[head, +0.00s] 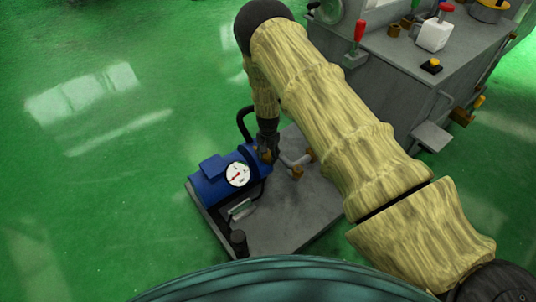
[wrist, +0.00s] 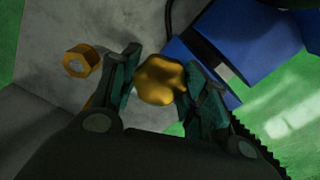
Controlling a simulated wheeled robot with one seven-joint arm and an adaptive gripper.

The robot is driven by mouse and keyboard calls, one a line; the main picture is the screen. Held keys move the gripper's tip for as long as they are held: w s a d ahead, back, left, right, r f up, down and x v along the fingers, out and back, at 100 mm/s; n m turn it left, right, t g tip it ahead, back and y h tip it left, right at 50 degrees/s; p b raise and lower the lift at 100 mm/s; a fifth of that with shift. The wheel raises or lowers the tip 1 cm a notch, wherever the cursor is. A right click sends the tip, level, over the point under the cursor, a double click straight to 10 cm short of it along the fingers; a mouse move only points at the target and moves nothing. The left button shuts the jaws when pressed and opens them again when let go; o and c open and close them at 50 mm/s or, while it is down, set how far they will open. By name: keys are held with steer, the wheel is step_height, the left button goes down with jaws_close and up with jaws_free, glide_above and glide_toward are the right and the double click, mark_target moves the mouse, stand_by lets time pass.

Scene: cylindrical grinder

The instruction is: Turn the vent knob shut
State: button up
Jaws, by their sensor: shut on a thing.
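The vent knob (wrist: 160,81) is a lobed, brass-coloured knob in the middle of the wrist view. My gripper (wrist: 158,92) has one finger on each side of it and is shut on it. In the head view my gripper (head: 267,148) points down beside the blue pump (head: 222,178), and the knob is largely hidden there by the fingers. The blue pump body also shows at the upper right of the wrist view (wrist: 235,45). I cannot tell from these frames how far the knob is turned.
A brass hex fitting (wrist: 80,62) lies left of my gripper. The pump carries a white dial gauge (head: 238,174) and stands on a grey base plate (head: 290,220). The grey grinder machine (head: 400,85) stands at the upper right. Green floor (head: 90,200) is clear at left.

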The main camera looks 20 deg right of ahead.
mark_target(268, 154)
steer(key=shift+m, duration=2.2)
steer(key=o, duration=1)
step_height(268, 154, up, 12)
